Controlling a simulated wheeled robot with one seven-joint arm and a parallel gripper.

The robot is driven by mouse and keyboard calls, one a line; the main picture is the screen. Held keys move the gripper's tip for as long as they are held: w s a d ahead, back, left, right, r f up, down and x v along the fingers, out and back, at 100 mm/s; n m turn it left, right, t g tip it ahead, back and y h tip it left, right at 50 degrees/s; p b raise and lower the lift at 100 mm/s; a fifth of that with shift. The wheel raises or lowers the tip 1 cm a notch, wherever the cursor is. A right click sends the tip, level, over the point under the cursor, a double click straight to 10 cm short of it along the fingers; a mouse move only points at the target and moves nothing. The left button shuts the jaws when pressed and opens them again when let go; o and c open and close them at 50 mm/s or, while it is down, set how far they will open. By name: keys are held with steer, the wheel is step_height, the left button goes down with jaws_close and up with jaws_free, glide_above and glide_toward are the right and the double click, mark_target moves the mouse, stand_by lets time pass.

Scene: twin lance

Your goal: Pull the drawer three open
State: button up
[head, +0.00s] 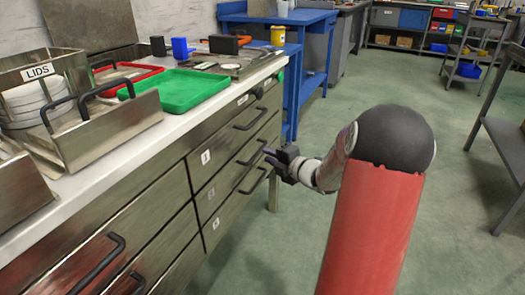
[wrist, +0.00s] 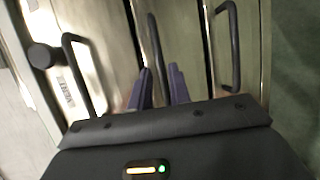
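The metal drawer cabinet runs along the left of the head view. Its right column has three stacked drawers with dark bar handles: a top handle (head: 252,118), a middle handle (head: 251,153) and a bottom handle (head: 253,183). Small labels mark the fronts; the top one (head: 205,157) seems to read 1, and the bottom label (head: 215,223) is too small to read surely. All three drawers look shut. My gripper (head: 270,157) is at the right end of the middle handle. In the wrist view its purple fingers (wrist: 161,70) are apart, with the middle handle (wrist: 154,40) between or just beyond them; contact is unclear.
A blue bench (head: 290,18) stands beyond the cabinet. The green floor (head: 285,235) in front of the drawers is clear.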

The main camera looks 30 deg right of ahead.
mark_target(259, 151)
steer(key=shift+x, duration=2.8)
jaws_close()
